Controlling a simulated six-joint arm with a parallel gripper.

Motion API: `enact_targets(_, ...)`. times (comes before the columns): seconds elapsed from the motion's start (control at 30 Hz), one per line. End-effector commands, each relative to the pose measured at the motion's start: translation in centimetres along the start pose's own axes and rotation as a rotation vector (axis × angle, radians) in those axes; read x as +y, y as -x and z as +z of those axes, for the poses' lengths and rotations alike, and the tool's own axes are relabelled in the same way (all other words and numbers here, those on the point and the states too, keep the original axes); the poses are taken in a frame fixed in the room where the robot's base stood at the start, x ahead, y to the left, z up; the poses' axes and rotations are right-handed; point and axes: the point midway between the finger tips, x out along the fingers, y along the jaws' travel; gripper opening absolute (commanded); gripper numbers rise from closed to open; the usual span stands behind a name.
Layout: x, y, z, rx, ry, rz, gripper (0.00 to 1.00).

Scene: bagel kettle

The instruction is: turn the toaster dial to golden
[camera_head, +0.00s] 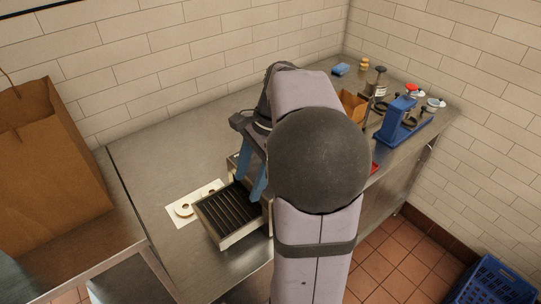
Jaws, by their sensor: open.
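The toaster appears to be the pale metal unit with a dark slatted rack (228,211) on the steel counter, mostly hidden behind my arm. Its dial is not visible, so I cannot tell its setting. My gripper (251,190) has two blue fingers, spread apart and pointing down. It is close above the rack's back right end. I see nothing between the fingers. Whether they touch the unit cannot be told.
A white board (197,203) with pale ring shapes lies left of the rack. A paper bag (50,160) stands far left. A blue device (398,118), jars and a blue sponge (341,69) crowd the back right. The counter's left part (150,160) is clear.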

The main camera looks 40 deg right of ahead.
Motion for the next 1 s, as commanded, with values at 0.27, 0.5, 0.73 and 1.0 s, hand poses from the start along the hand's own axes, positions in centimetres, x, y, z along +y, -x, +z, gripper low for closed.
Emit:
enact_targets(0.27, -1.8, 7.5, -6.2, -0.059, -0.484, -0.096, 0.5)
enact_targets(0.5, -1.9, 9.3, -7.7, -0.078, -0.607, -0.117, 0.5)
enact_targets(0.73, -1.9, 8.6, -7.6, -0.079, -0.607, -0.115, 0.5)
enact_targets(1.0, -2.4, 5.5, -7.3, -0.079, -0.604, -0.114, 0.5)
